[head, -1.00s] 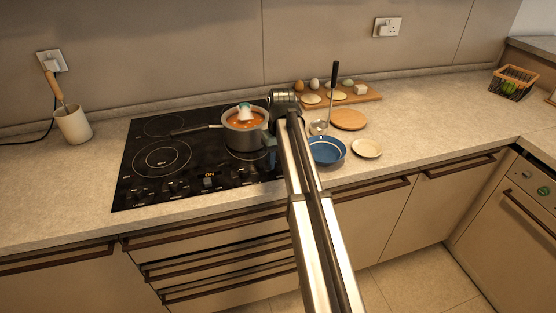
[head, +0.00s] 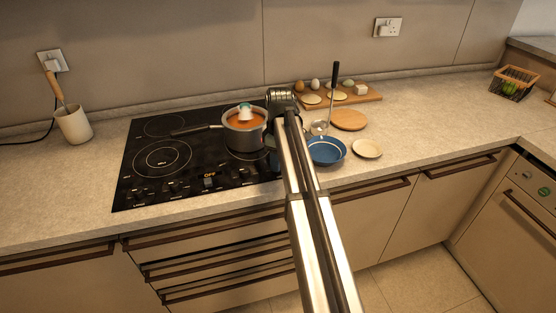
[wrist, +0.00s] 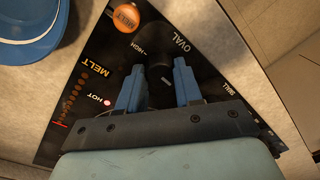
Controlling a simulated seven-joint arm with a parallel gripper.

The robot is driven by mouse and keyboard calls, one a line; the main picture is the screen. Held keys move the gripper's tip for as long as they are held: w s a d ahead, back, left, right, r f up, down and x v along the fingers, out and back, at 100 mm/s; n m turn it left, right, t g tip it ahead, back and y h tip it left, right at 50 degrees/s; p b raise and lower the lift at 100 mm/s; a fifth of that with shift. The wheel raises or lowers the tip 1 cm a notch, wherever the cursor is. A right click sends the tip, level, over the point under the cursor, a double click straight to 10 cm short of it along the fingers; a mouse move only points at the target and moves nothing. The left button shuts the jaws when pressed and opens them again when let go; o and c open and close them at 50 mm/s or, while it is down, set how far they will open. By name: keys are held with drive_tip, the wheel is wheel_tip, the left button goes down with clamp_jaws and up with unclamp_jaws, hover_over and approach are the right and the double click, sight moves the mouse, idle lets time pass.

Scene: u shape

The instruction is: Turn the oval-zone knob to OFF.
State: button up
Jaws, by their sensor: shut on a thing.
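The black oval-zone knob (wrist: 160,60) shows in the wrist view on the dark panel, beside the printed words OVAL and HIGH. My gripper (wrist: 159,78) has its two blue fingers on either side of the knob and is shut on it. A pale mark on the knob faces my gripper's palm; the exact setting is hard to read. In the head view my arm hides the knob and most of the gripper. The black cooktop (head: 130,175) has a lit orange display (head: 209,175) that reads OFF.
A pot (head: 240,141) of orange soup stands on the cooktop left of my arm. A blue bowl (head: 326,151) and a small plate (head: 367,148) are to the right. Open counter lies at far right.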

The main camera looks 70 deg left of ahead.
drive_tip(key=shift+n, duration=0.4)
drive_tip(key=o, duration=1)
drive_tip(key=shift+o, duration=0.2)
wheel_tip(320, 180, up, 14)
drive_tip(key=shift+w+a, duration=0.2)
drive_tip(key=shift+a, duration=0.05)
drive_tip(key=shift+f, duration=0.1)
idle(0.4)
